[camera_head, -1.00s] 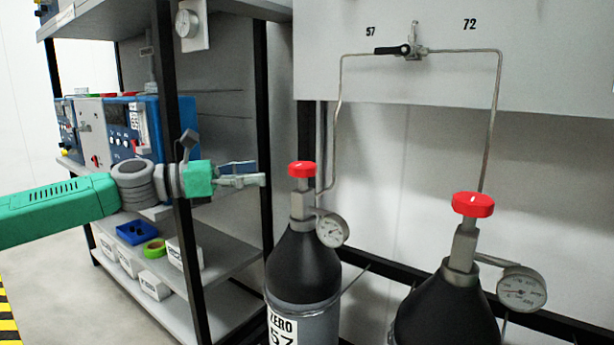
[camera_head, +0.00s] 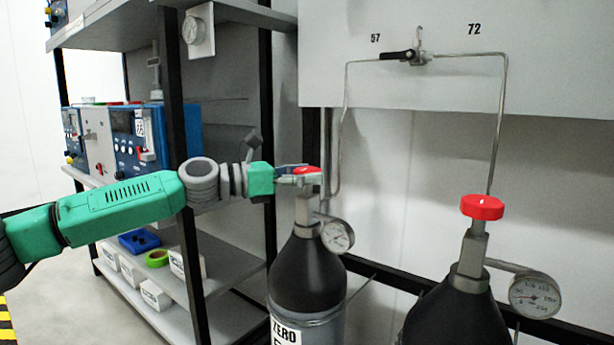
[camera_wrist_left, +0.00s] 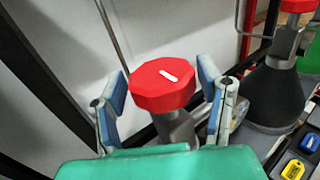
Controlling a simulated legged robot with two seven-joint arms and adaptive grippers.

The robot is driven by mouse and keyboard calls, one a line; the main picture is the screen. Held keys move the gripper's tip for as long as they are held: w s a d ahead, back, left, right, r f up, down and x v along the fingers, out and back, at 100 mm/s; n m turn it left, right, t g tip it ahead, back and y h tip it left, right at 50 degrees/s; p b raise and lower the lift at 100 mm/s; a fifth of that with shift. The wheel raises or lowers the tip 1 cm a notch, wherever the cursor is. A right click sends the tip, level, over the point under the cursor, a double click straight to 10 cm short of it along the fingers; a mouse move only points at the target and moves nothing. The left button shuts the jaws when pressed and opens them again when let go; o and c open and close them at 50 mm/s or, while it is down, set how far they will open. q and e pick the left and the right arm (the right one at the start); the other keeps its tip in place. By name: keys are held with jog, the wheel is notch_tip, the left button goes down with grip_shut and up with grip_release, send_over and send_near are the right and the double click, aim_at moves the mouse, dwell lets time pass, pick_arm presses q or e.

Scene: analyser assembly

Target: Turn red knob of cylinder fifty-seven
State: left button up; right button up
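The red knob of cylinder fifty-seven (camera_head: 307,170) sits on top of the valve of the dark-shouldered cylinder (camera_head: 308,272) labelled ZERO. In the left wrist view, the knob (camera_wrist_left: 163,84) has a white mark on its top and lies between my left gripper's two fingers. My left gripper (camera_head: 300,176) reaches in from the left at knob height, and its fingers partly hide the knob. The wrist view shows the fingers (camera_wrist_left: 163,100) spread on either side, with gaps visible between them and the knob. My right gripper is not in view.
A second cylinder with a red knob (camera_head: 482,207) and gauge (camera_head: 535,295) stands at the right. Cylinder fifty-seven's gauge (camera_head: 338,236) sticks out to its right. A shelf rack with a black post (camera_head: 180,120) stands behind my left arm. A pipe valve (camera_head: 410,56) is on the wall panel.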

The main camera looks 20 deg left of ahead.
pick_arm(q)
jog(key=c, duration=0.7)
